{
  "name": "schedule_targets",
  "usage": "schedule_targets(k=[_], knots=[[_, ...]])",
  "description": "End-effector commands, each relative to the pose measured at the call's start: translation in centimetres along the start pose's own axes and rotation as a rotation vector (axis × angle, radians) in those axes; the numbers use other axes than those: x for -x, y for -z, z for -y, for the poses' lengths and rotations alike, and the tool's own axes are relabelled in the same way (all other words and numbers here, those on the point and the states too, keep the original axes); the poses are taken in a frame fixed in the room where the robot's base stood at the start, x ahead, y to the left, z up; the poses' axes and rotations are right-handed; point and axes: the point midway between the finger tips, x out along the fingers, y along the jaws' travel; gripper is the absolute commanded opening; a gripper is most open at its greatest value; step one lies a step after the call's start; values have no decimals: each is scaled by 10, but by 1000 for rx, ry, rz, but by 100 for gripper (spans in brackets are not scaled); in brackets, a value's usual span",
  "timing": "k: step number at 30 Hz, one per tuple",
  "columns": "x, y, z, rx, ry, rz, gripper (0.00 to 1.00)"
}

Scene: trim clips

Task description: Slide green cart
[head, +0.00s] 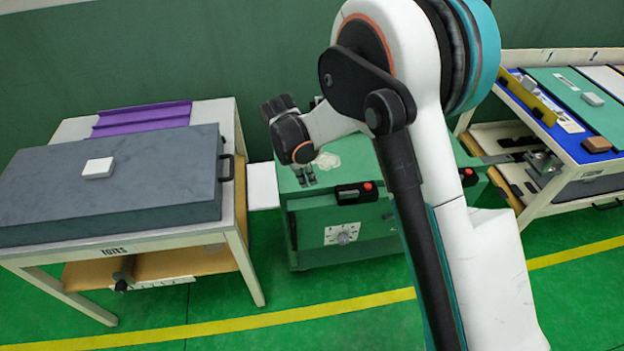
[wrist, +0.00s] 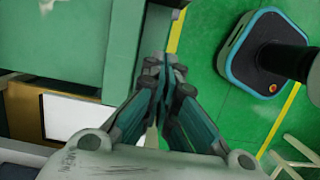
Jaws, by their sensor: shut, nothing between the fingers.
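The green cart (head: 341,240) stands in the middle of the head view, between two benches. Its top carries a pale flat patch, and its front has a black handle with a red end (head: 357,192) and a dial-like plate. My arm hides part of its right side. My gripper (head: 305,178) is over the cart's top left part in the head view; whether it touches cannot be told there. In the wrist view my gripper (wrist: 163,72) is shut and empty, its fingertips beside the edge of the green cart (wrist: 118,50).
A white bench (head: 232,225) with a large grey case (head: 130,200) stands at the left. Another bench (head: 530,212) with coloured panels and open drawers stands at the right. Green floor with a yellow line (head: 250,321) lies in front. My base shows in the wrist view.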

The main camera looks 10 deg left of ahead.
Motion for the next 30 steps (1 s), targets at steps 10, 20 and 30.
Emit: schedule_targets(k=[10, 20, 30], knots=[[-67, 0, 0, -3, -1, 0, 0], [-93, -33, 0, -4, 0, 0, 0], [-92, -39, 0, -2, 0, 0, 0]])
